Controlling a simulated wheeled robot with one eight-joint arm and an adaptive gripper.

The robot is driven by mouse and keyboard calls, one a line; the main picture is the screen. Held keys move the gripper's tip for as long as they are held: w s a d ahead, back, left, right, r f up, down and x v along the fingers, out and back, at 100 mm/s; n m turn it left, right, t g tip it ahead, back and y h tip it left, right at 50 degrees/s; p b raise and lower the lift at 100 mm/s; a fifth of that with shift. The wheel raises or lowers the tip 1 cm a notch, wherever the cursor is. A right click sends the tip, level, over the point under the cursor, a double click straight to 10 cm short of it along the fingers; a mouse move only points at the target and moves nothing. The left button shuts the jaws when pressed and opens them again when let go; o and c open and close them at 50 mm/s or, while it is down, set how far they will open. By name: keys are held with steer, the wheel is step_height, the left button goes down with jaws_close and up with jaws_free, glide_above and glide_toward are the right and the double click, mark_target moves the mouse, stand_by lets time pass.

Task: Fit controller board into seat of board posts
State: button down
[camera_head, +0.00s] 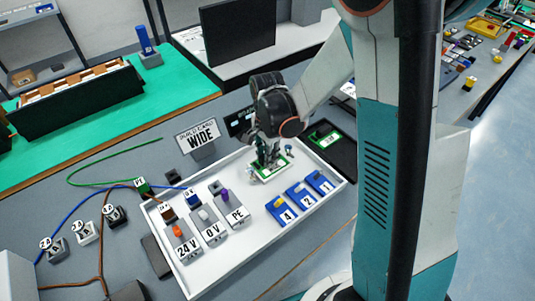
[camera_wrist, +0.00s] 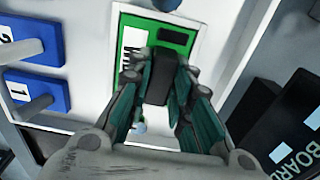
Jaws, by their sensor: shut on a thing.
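In the wrist view the fingers of my gripper (camera_wrist: 160,82) are shut on a dark block on the controller board (camera_wrist: 128,38). A small post with a pale tip (camera_head: 289,148) stands beside the board; one also shows near the fingers in the wrist view (camera_wrist: 138,128). The other posts are hidden, and I cannot tell whether the board touches its seat.
Grey terminals marked 24V (camera_head: 186,250), 0V (camera_head: 210,233) and PE (camera_head: 235,213) and several blue numbered blocks (camera_head: 281,212) stand in the tray. A black tray (camera_head: 342,156) with a green-edged piece lies at right. Wires lie left.

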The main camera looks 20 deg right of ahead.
steer(key=shift+f, duration=0.2)
steer(key=c, duration=1.4)
jaws_free()
steer(key=shift+r, duration=0.1)
steer(key=shift+o, duration=0.2)
step_height(320, 180, up, 12)
steer(key=shift+r, duration=0.1)
